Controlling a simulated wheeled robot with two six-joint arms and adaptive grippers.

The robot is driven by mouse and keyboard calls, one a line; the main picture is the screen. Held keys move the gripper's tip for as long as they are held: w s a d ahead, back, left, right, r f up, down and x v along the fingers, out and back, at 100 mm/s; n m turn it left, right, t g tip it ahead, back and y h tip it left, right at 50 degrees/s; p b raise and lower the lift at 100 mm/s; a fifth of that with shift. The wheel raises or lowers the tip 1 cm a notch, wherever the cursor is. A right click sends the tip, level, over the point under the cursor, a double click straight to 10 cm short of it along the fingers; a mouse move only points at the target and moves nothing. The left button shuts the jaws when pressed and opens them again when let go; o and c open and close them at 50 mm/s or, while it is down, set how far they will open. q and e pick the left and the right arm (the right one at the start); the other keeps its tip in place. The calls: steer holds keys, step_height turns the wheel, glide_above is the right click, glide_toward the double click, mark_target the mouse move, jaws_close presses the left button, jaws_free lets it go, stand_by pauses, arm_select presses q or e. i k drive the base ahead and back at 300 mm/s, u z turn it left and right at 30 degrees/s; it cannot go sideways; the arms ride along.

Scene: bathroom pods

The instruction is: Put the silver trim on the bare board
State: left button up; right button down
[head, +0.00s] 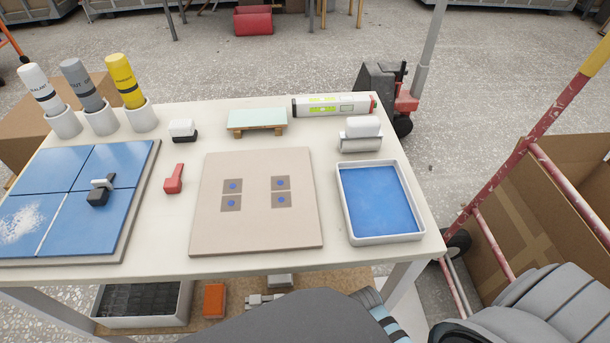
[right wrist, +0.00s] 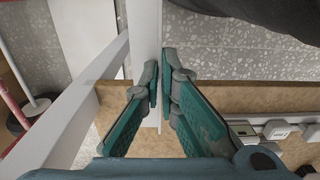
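The beige board (head: 258,232) lies flat at the middle of the table; it carries brown square patches with blue dots and no trim. I cannot clearly pick out a silver trim. A silver-grey holder with a white roll (head: 361,135) stands behind the blue tray, and small pale grey pieces (head: 265,299) lie on the lower shelf, partly hidden. My right gripper (right wrist: 164,78) shows in the right wrist view, its teal-padded fingers apart and nothing seen held, over a white table leg and the brown lower shelf. My left gripper is not in view.
A white tray with a blue bottom (head: 380,200) stands right of the board. Blue tiles (head: 112,163) with a black-and-white tool lie left, a red tool (head: 174,179) between. Bottles (head: 88,93), a pale block (head: 257,117) and a tube (head: 334,105) line the back.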

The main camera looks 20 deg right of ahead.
mark_target(255, 189)
steer(key=z, duration=0.05)
steer(key=k, duration=0.5)
steer(key=u, duration=2.2)
steer(key=i, duration=1.95)
steer(key=z, duration=3.6)
